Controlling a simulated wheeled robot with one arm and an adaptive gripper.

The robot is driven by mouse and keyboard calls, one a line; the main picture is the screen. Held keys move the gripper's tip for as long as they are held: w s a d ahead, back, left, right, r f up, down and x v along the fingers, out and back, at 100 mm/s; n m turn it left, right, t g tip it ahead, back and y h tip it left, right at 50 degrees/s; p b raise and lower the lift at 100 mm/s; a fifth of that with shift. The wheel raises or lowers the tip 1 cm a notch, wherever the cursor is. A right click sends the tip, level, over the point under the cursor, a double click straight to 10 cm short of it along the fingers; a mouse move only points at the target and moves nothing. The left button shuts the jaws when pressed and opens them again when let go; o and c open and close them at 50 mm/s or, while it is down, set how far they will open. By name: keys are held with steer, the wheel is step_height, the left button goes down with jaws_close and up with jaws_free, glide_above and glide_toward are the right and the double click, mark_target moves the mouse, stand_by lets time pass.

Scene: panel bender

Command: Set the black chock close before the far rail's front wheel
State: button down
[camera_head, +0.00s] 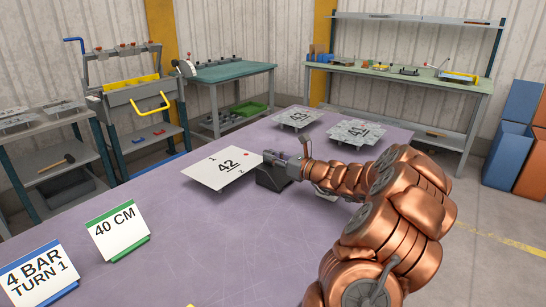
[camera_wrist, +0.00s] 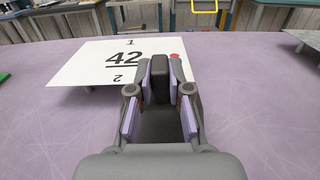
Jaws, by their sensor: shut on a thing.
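The black chock (camera_head: 271,181) is a dark wedge-shaped block on or just above the purple table, beside the white plate marked 42 (camera_head: 222,168). My gripper (camera_head: 274,158) is shut on its upright part, which shows between the finger pads (camera_wrist: 160,84) in the wrist view. The wider dark base of the chock (camera_wrist: 160,126) lies below the fingers. Whether the base touches the table is hard to tell. The plate lies just beyond the chock in the wrist view, with a red dot near its right corner. I cannot make out a rail or wheel.
Two grey plates, 43 (camera_head: 298,118) and 41 (camera_head: 356,131), lie at the table's far end. A green-edged 40 CM card (camera_head: 117,230) and a blue-edged 4 BAR TURN 1 card (camera_head: 38,272) stand at the left. The purple table (camera_head: 210,240) is clear in front.

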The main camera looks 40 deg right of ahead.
steer(key=shift+f, duration=0.1)
steer(key=c, duration=1.1)
jaws_free()
